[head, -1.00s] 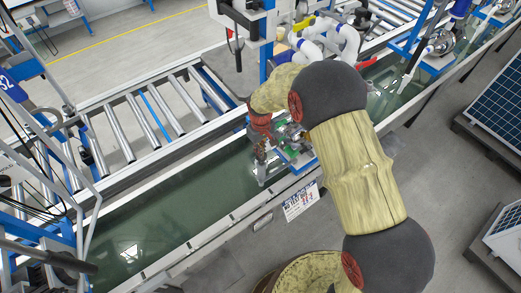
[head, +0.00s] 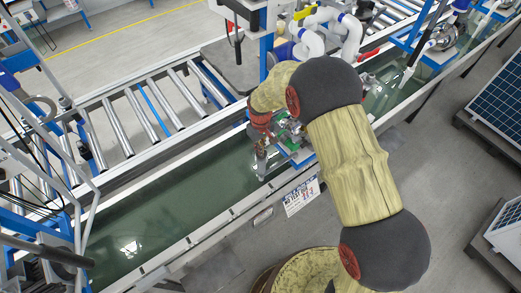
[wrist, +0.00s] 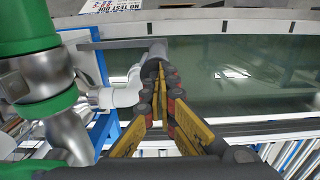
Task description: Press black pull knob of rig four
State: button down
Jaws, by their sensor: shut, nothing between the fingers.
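My gripper (head: 263,146) points down among the pipe fittings at the middle of the water trough, partly hidden by my arm. In the wrist view my gripper (wrist: 161,88) has yellow and dark red fingers, closed together with nothing held. A grey pipe end (wrist: 155,55) shows just beyond the fingertips; I cannot tell whether they touch. I cannot make out a black pull knob in either view, and no rig number four can be read. A white sign (head: 301,197) hangs on the trough's near side beside the gripper.
Green-and-metal piping (wrist: 55,110) and a white elbow (wrist: 123,92) stand close left of the gripper in the wrist view. The trough (head: 180,205) is open to the left. A roller conveyor (head: 140,115) runs behind. White pipes (head: 335,30) rise behind my arm.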

notch_tip(320, 180, up, 13)
jog(key=shift+r+p, duration=0.2)
jog(key=shift+p, duration=0.15)
jog(key=shift+r, duration=0.1)
dwell(1.1)
